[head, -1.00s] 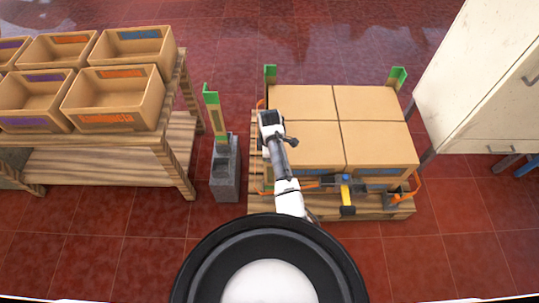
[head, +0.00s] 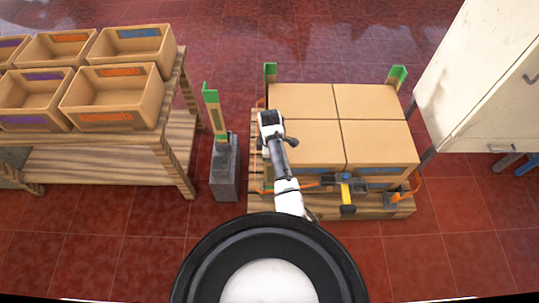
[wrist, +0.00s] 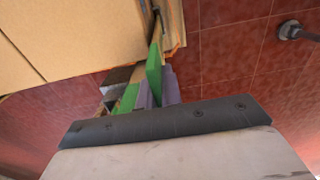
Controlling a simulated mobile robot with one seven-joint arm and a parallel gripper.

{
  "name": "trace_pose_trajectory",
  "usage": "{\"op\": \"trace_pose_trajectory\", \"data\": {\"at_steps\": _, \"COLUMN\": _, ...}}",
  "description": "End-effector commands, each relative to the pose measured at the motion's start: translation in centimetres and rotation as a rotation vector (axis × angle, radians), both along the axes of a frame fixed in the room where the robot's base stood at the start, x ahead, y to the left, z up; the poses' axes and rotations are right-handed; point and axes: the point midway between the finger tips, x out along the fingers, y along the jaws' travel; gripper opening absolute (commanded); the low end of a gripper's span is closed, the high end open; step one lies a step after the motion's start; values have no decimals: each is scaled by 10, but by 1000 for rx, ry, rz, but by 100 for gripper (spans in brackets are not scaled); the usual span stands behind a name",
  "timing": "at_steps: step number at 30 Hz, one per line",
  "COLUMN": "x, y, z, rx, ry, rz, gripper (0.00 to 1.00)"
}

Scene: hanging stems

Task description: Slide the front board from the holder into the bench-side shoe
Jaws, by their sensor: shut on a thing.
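My gripper (wrist: 157,97) is seen in the wrist view with its fingers closed on a green-ended board (wrist: 154,75). The cardboard stack is close beside it. In the head view my arm reaches over the left edge of the stack and hides the fingers. The shoe at the bench-side corner is mostly hidden, so how the held board sits there cannot be told.
Cardboard boxes (head: 375,140) stand on a wooden pallet (head: 370,206), with green boards at the back corners (head: 270,74) (head: 397,77). A strap tool (head: 346,192) lies at the front. The bench (head: 90,170) with bins is left; a pale cabinet (head: 480,90) is right.

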Motion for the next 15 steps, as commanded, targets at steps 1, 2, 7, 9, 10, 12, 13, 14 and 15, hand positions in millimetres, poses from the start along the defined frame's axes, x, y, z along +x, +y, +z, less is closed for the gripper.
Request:
{"op": "trace_pose_trajectory", "data": {"at_steps": 1, "x": 0, "y": 0, "z": -1, "rx": 0, "ry": 0, "rz": 0, "gripper": 0}}
{"op": "trace_pose_trajectory", "data": {"at_steps": 2, "x": 0, "y": 0, "z": -2, "rx": 0, "ry": 0, "rz": 0, "gripper": 0}}
{"op": "trace_pose_trajectory", "data": {"at_steps": 7, "x": 0, "y": 0, "z": -3, "rx": 0, "ry": 0, "rz": 0, "gripper": 0}}
{"op": "trace_pose_trajectory", "data": {"at_steps": 9, "x": 0, "y": 0, "z": -3, "rx": 0, "ry": 0, "rz": 0, "gripper": 0}}
{"op": "trace_pose_trajectory", "data": {"at_steps": 10, "x": 0, "y": 0, "z": -3, "rx": 0, "ry": 0, "rz": 0, "gripper": 0}}
{"op": "trace_pose_trajectory", "data": {"at_steps": 12, "x": 0, "y": 0, "z": -3, "rx": 0, "ry": 0, "rz": 0, "gripper": 8}}
{"op": "trace_pose_trajectory", "data": {"at_steps": 13, "x": 0, "y": 0, "z": -3, "rx": 0, "ry": 0, "rz": 0, "gripper": 11}}
{"op": "trace_pose_trajectory", "data": {"at_steps": 14, "x": 0, "y": 0, "z": -3, "rx": 0, "ry": 0, "rz": 0, "gripper": 15}}
{"op": "trace_pose_trajectory", "data": {"at_steps": 15, "x": 0, "y": 0, "z": -3, "rx": 0, "ry": 0, "rz": 0, "gripper": 21}}
